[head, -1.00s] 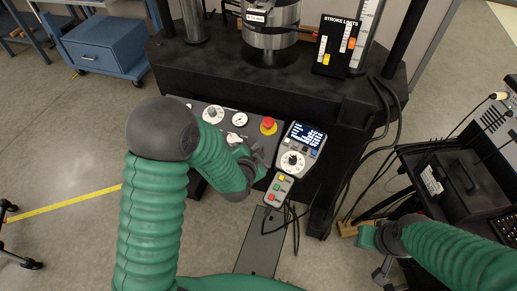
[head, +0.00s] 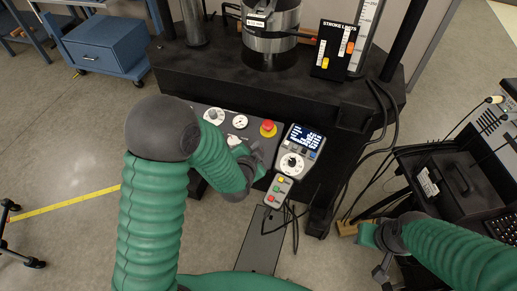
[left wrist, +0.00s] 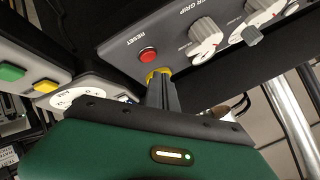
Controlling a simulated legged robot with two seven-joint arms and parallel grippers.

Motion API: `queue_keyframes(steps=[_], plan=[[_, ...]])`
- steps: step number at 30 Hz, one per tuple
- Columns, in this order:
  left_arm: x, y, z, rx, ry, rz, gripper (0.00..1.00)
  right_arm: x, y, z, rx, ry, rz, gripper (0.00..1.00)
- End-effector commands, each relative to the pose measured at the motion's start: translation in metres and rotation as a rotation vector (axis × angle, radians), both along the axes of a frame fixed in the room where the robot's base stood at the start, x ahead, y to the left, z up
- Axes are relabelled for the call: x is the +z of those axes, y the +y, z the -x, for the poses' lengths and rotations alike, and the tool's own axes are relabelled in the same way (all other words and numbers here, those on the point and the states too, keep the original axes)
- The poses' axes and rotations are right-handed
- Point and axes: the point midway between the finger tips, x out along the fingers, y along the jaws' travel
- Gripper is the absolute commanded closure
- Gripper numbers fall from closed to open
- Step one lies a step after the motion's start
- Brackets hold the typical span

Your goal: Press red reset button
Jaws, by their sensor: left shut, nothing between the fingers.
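The small red reset button (left wrist: 148,54), under a "RESET" label, sits on the grey control panel (left wrist: 180,30) in the left wrist view. My left gripper (left wrist: 160,85) is shut and empty. Its fingertips lie just below the button in that view, apart from it. A yellow part behind the fingertips is mostly covered by them. In the head view my left gripper (head: 256,152) is at the panel's front edge, below a red mushroom button (head: 267,128) on a yellow base. I cannot make out the reset button there. My right gripper (head: 382,268) is low at the right, its fingers unclear.
A controller with a screen and dial (head: 298,150) is right of the panel. A small pendant (head: 277,190) with coloured buttons hangs below it. Panel knobs (left wrist: 205,32) are right of the reset button. Loose cables and a black cart (head: 465,180) are at the right.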

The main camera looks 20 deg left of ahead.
Motion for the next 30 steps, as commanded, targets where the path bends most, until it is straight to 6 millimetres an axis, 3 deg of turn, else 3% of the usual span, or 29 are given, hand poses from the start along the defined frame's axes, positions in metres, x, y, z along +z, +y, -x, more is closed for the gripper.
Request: queue_keyframes(steps=[1,10,30], plan=[[0.011,0.0,0.001,0.0,0.0,-0.001,1.0,0.01,0.0,0.0,0.0,0.0,0.0,0.64],[0.037,0.0,0.009,0.0,0.0,0.001,1.0,0.032,0.0,0.0,0.0,0.0,0.0,0.64],[0.036,0.0,0.009,0.0,0.0,0.001,1.0,0.03,0.0,0.0,0.0,0.0,0.0,0.64]])
